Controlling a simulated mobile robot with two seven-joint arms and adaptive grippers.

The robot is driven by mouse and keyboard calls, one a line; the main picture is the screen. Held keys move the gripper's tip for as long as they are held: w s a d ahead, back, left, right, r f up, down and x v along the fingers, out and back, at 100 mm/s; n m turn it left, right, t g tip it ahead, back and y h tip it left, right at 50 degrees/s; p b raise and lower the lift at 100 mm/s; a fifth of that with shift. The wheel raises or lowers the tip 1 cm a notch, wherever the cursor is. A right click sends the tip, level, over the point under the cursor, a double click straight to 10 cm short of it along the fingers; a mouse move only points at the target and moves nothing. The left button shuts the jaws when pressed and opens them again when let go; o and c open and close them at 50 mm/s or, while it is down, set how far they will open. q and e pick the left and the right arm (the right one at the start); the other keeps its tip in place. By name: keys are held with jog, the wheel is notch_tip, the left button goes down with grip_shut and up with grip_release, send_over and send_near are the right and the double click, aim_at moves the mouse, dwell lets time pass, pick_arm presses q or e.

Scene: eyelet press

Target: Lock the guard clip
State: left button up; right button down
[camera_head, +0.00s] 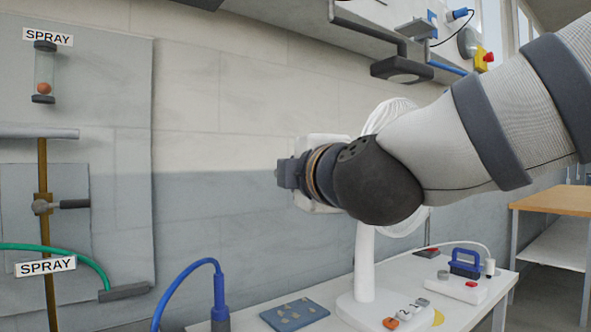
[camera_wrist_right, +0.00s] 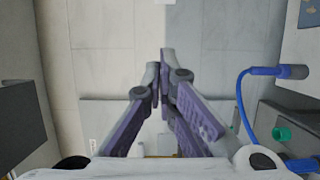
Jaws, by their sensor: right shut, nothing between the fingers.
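A white desk fan (camera_head: 365,265) stands on the white table in the head view. My right arm crosses in front of its head and hides most of the round wire guard (camera_head: 395,110); only rim parts show above and below the arm. I cannot make out a guard clip in either view. My right gripper (camera_wrist_right: 161,70) is shut and empty in the right wrist view, its fingertips together in front of wall and floor surfaces. In the head view the end of my right wrist lies left of the fan guard, with the fingers not clearly visible. My left gripper is not in view.
A panel with SPRAY labels (camera_head: 45,266) is at left. A wooden-topped table (camera_head: 555,200) stands at right. A shelf hangs above.

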jog(key=x, duration=1)
jog(key=d, duration=0.1)
jog(key=s+d, duration=0.2)
jog(key=shift+d+f, duration=0.1)
jog(key=shift+d, duration=0.25)
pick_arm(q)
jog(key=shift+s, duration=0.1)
pick_arm(e)
jog(key=shift+w, duration=0.1)
